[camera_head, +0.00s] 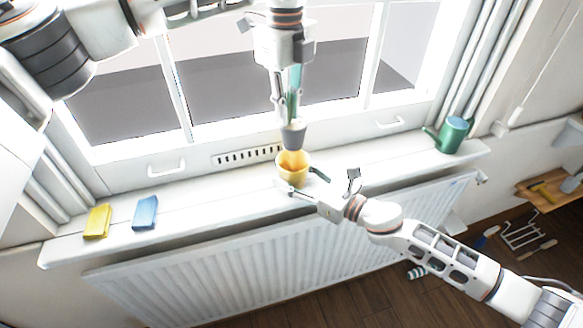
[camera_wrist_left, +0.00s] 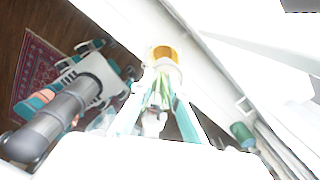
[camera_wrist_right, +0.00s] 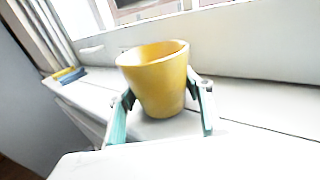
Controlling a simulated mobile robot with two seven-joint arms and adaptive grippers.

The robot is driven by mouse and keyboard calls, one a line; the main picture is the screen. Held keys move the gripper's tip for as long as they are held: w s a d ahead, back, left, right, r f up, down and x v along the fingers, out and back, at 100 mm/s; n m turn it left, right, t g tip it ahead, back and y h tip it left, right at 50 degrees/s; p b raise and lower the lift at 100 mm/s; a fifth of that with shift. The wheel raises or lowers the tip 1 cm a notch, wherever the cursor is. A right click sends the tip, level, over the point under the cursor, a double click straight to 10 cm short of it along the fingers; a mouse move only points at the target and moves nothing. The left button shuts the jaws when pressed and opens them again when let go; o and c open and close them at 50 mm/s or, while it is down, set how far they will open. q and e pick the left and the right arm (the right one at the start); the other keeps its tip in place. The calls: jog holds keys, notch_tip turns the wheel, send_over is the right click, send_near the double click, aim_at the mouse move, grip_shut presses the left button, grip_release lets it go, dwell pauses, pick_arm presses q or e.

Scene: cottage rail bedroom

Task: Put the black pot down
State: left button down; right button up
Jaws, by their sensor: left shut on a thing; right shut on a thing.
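A dark grey pot (camera_head: 294,136), the darkest pot in view, hangs below my left gripper (camera_head: 284,106) just above the yellow pot. Green leaves (camera_head: 293,82) rise between the left fingers, which are shut on the plant. In the left wrist view, the leaves (camera_wrist_left: 163,96) lie between the fingers; the grey pot is hard to make out in the glare. The yellow pot (camera_head: 292,174) stands upright on the white windowsill (camera_head: 210,198). My right gripper (camera_head: 304,183) is shut around it, with one finger on each side. The yellow pot (camera_wrist_right: 158,82) fills the middle of the right wrist view.
A green watering can (camera_head: 453,135) stands at the sill's right end. A yellow block (camera_head: 98,221) and a blue block (camera_head: 145,213) lie at the left. Window handles (camera_head: 167,169) stick out behind the sill. A radiator (camera_head: 220,272) is below. Bare sill lies on both sides of the pots.

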aim_at(288, 146)
pick_arm(q)
notch_tip(288, 146, down, 9)
jog(key=shift+f, duration=0.1)
dwell(0.4)
jog(key=shift+f, duration=0.6)
jog(key=c, duration=2)
grip_release()
jog(key=shift+o, duration=0.2)
notch_tip(288, 146, up, 13)
jog(key=shift+r, duration=0.1)
pick_arm(e)
jog(key=shift+r, duration=0.1)
jog(key=o, duration=1.3)
